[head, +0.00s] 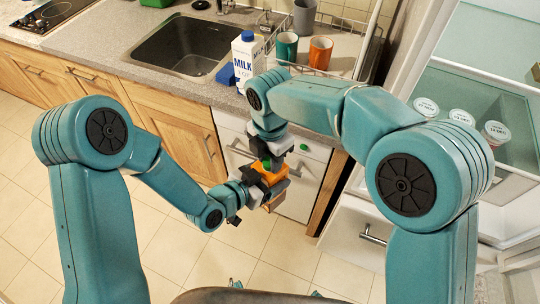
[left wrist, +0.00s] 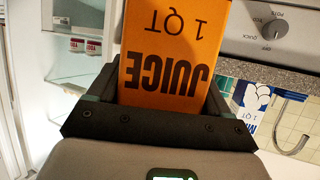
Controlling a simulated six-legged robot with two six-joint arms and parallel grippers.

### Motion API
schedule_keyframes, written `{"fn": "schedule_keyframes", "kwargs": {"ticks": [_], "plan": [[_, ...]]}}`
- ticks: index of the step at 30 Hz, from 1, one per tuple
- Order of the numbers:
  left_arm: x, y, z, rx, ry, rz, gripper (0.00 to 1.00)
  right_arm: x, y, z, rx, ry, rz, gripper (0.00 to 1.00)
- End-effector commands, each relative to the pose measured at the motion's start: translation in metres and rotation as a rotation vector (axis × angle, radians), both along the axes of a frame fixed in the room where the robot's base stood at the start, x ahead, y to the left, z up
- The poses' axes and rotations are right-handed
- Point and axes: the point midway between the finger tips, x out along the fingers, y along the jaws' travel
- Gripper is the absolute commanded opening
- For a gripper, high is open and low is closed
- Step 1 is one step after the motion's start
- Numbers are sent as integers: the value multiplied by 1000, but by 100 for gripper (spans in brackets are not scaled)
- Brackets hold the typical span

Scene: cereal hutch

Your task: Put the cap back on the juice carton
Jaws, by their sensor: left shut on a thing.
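The orange juice carton (head: 274,180) is held in the air in front of the white cabinet front. Its printed side fills the middle of the left wrist view (left wrist: 165,62), with the lettering upside down. My left gripper (head: 262,192) is shut on the carton, one jaw on each side. My right gripper (head: 270,158) points down, right at the carton's upper end. A small dark red bit shows between the right gripper and the carton; I cannot tell whether it is the cap. The carton's spout is hidden, and the right jaws are too small and overlapped to read.
A milk carton (head: 247,62) with a blue cap stands on the counter beside the sink (head: 185,46). A teal cup (head: 287,47) and an orange cup (head: 320,52) stand to its right. The open fridge (head: 470,90) at right holds several small tubs.

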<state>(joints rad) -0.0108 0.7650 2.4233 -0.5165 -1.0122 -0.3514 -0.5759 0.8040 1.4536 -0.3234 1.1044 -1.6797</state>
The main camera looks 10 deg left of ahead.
Motion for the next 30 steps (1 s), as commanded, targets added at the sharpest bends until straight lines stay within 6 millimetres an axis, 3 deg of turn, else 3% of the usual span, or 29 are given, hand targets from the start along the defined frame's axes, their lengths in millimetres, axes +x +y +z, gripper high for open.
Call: {"fn": "schedule_keyframes", "kwargs": {"ticks": [4, 7, 22, 25, 29, 30], "plan": [[1, -1, 2, -1, -7, -2, 0, 0, 1, 1, 1, -1, -12, 0], [0, -1, 2, -1, -7, -2, 0, 0, 1, 1, 2, -2, -114, 0], [0, -1, 2, 0, -6, -4, 0, 0, 1, 0, -1, 2, -1400, 0], [0, -1, 2, -1, -6, -5, 0, 0, 1, 0, -1, 3, -1571, 0], [0, -1, 2, -1, -6, -5, 0, 0, 1, 0, -1, 3, -1557, 0], [0, -1, 2, -1, -6, -5, 0, 0, 1, 0, 0, 2, -1557, 40]]}}
